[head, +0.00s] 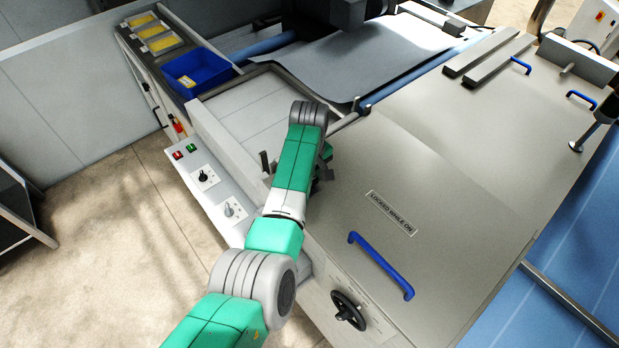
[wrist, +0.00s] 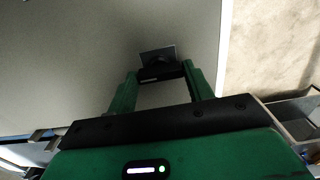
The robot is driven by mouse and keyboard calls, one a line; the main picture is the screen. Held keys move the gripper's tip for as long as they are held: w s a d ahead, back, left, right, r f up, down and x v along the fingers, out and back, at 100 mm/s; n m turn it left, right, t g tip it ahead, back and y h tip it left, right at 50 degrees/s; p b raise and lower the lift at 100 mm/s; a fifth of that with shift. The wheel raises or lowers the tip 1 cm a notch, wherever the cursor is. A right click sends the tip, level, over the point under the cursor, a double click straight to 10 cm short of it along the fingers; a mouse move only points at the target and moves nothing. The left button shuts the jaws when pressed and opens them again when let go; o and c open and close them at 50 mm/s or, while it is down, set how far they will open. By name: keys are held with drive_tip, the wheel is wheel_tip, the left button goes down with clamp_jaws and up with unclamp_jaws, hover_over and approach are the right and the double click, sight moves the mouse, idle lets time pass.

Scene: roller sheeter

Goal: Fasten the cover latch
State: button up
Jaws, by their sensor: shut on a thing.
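In the wrist view, my gripper (wrist: 163,75) has its two green fingers on either side of a small black latch (wrist: 158,57) and is shut on its black grip. The latch has a dark plate that lies against a plain grey panel. In the head view my green arm hides the latch and most of the gripper. The beige cover (head: 450,215) lies flat to the right of my arm, with a label reading "LOCKED WHILE ON" (head: 390,213) and a blue handle (head: 381,266). I cannot tell how far the latch is turned.
A control panel with knobs (head: 206,178) is left of my arm. A blue bin (head: 197,73) and yellow-filled trays (head: 155,35) stand at the back left. A black handwheel (head: 348,310) sticks out at the front. Open floor (head: 100,240) is at the left.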

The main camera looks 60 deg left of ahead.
drive_tip(key=o, duration=1)
wheel_tip(320, 180, up, 8)
drive_tip(key=shift+b, duration=0.5)
